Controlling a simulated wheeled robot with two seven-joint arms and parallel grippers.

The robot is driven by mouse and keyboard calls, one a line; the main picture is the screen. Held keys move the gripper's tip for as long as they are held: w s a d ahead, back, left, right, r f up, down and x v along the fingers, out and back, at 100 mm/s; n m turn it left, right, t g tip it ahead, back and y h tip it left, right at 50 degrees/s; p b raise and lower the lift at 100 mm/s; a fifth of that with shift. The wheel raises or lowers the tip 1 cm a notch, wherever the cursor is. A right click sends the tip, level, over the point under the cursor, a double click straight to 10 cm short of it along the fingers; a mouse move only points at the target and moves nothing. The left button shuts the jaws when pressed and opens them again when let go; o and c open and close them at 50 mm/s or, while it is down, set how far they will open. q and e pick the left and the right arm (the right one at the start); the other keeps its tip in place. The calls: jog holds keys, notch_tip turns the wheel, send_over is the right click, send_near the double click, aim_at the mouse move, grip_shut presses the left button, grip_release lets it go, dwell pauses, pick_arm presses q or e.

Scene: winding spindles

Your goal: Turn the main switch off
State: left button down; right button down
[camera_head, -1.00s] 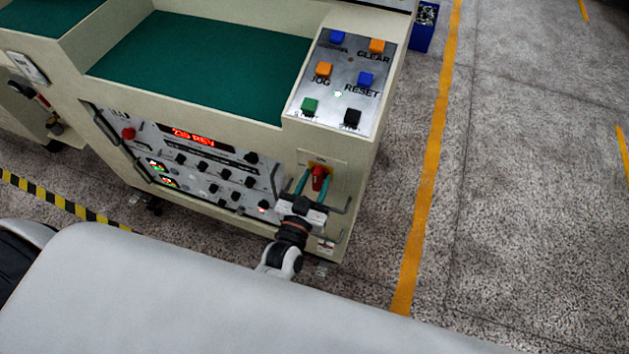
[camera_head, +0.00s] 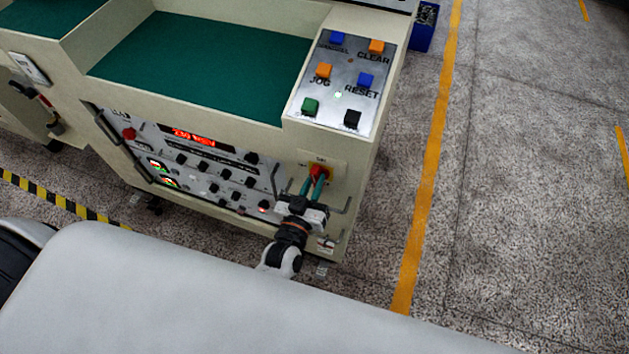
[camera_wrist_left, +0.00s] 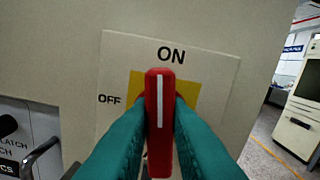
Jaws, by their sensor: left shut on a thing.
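The main switch is a red rotary handle (camera_wrist_left: 159,115) on a yellow square in the left wrist view. Its white line points up at the ON mark (camera_wrist_left: 171,55), and the OFF mark (camera_wrist_left: 109,99) is to the left on the same plate. In the head view the red switch (camera_head: 319,171) sits on the front of the cream machine. My left gripper (camera_head: 317,177) is shut on the handle, its green fingers on both sides of it; they also show in the left wrist view. My right gripper is not in view.
A grey bar handle (camera_head: 277,180) stands left of the switch, and another lies to the right, close to my left gripper. A panel of knobs (camera_head: 205,175) is at left. The button panel (camera_head: 345,85) is above. Open floor (camera_head: 520,200) lies at right.

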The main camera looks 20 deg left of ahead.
pick_arm(q)
jog(key=n, duration=0.3)
jog(key=shift+a+n, duration=0.15)
jog(key=shift+n, duration=0.15)
jog(key=n, duration=0.3)
jog(key=shift+a+f+n, duration=0.1)
jog(key=shift+f+n, duration=0.05)
jog(key=shift+n, duration=0.15)
jog(key=n, duration=0.3)
jog(key=shift+f+n+b, duration=0.15)
jog(key=shift+n+b, duration=0.15)
jog(key=shift+n, duration=0.1)
jog(key=n+b, duration=0.1)
jog(key=n, duration=0.3)
jog(key=shift+a+f+n, duration=0.1)
jog(key=shift+f+n, duration=0.05)
jog(key=shift+n, duration=0.15)
jog(key=c, duration=1.4)
grip_release()
jog(key=shift+o, duration=0.2)
